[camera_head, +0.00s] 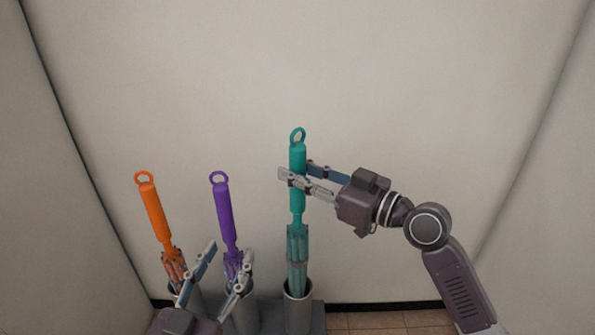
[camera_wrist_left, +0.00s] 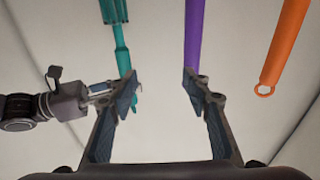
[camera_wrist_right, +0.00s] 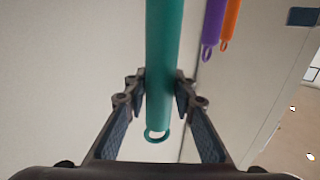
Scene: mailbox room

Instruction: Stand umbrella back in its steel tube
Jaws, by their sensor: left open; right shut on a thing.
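A teal umbrella (camera_head: 297,205) with a ring on top stands close to upright in the head view. My right gripper (camera_head: 296,173) is shut on its handle; the handle also lies between the fingers in the right wrist view (camera_wrist_right: 165,60). The umbrella's folded lower part goes into the mouth of the right-hand steel tube (camera_head: 298,315); its bottom end is hidden there. How deep it sits cannot be seen. My left gripper (camera_head: 229,250) is open and empty at the lower left, in front of the purple umbrella; its open fingers show in the left wrist view (camera_wrist_left: 160,78).
An orange umbrella (camera_head: 154,212) leans left in the left tube. A purple umbrella (camera_head: 224,212) stands in the middle tube (camera_head: 246,315). The tubes share a grey base (camera_head: 319,318) by the back wall. Side walls close in left and right; tiled floor (camera_head: 385,321) is clear at right.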

